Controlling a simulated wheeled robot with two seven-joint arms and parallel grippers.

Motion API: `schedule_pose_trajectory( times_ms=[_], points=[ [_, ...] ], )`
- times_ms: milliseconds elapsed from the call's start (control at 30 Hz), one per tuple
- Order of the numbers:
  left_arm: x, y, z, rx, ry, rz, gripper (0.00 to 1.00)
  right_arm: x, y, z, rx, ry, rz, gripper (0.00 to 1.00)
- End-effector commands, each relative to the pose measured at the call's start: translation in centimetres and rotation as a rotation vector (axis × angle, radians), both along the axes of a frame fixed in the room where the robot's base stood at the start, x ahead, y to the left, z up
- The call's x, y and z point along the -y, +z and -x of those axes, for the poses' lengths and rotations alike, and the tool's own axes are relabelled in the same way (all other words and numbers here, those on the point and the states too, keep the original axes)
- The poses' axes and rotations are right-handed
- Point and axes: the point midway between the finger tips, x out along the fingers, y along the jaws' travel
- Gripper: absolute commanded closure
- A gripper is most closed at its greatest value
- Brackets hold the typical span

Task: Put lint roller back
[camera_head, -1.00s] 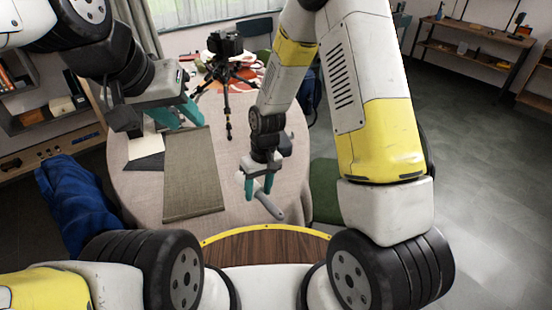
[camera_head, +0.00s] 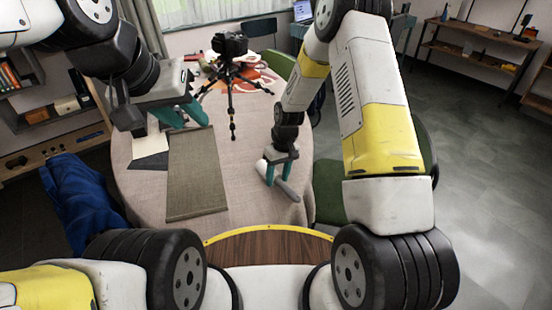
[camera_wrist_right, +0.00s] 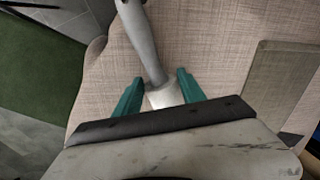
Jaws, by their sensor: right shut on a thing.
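The lint roller (camera_head: 290,192), grey with a pale roll, is at the right part of the cloth-covered round table (camera_head: 250,205). My right gripper (camera_head: 282,180) is shut on it. In the right wrist view, the roller's pale roll (camera_wrist_right: 165,95) sits between the teal fingers and its grey handle (camera_wrist_right: 141,38) points away from the gripper. I cannot tell whether the roller touches the cloth. My left gripper (camera_head: 193,117) is open and empty above the table's left part.
A black camera on a tripod (camera_head: 232,85) stands at the table's back. A grey-brown mat (camera_head: 195,175) lies left of centre, with a laptop-like flat dark item (camera_head: 150,160) beside it. A green chair (camera_head: 328,192) is at the table's right edge. Cloth between mat and roller is clear.

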Motion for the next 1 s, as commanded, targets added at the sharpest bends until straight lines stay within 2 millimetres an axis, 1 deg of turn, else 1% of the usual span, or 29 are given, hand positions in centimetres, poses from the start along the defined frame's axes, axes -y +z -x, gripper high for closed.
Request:
schedule_pose_trajectory(
  times_ms=[233,267,300,367,667,767,867,1000],
  points=[
    [0.0,0.0,0.0,0.000,0.000,0.000,0.64,0.0,-0.2,0.0,0.000,0.000,0.000,0.85],
    [0.0,0.0,0.0,0.000,0.000,0.000,0.64,0.0,-0.2,0.0,0.000,0.000,0.000,0.49],
    [0.0,0.0,0.0,0.000,0.000,0.000,0.64,0.0,-0.2,0.0,0.001,-0.001,0.000,0.41],
    [0.0,0.0,0.0,0.000,0.000,0.000,0.64,0.0,-0.2,0.0,0.001,-0.001,0.000,0.31],
    [0.0,0.0,0.0,0.000,0.000,0.000,0.64,0.0,-0.1,0.0,0.001,-0.001,0.000,0.31],
    [0.0,0.0,0.0,0.000,0.000,0.000,0.64,0.0,0.5,-0.1,0.002,-0.001,0.000,0.31],
    [0.0,0.0,0.0,0.000,0.000,0.000,0.64,0.2,1.8,-0.3,0.004,-0.002,-0.001,0.31],
    [0.0,0.0,0.0,0.000,0.000,0.000,0.64,0.6,4.8,-0.5,0.006,-0.003,-0.001,0.31]
  ],
)
